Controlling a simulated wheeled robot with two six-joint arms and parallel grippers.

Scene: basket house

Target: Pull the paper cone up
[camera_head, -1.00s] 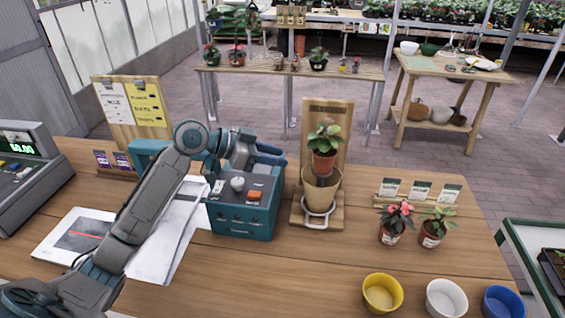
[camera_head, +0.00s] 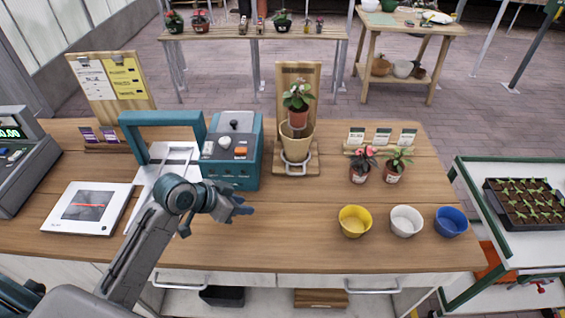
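A tan paper cone (camera_head: 296,143) stands in a ring on a wooden stand (camera_head: 310,166) with a tall back board. A potted plant with a terracotta pot (camera_head: 298,116) and green leaves sits in the cone's top, its lower part hidden by the cone. My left gripper (camera_head: 243,206) is over the table in front of the teal machine, left of and nearer than the cone, and apart from it. Its fingers look spread with nothing between them. My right gripper is not in view.
A teal box machine (camera_head: 231,153) with buttons stands just left of the stand. Two small potted plants (camera_head: 378,166) and yellow, white and blue pots (camera_head: 405,221) are to the right. Papers and a tablet-like board (camera_head: 88,208) lie left. The table front centre is clear.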

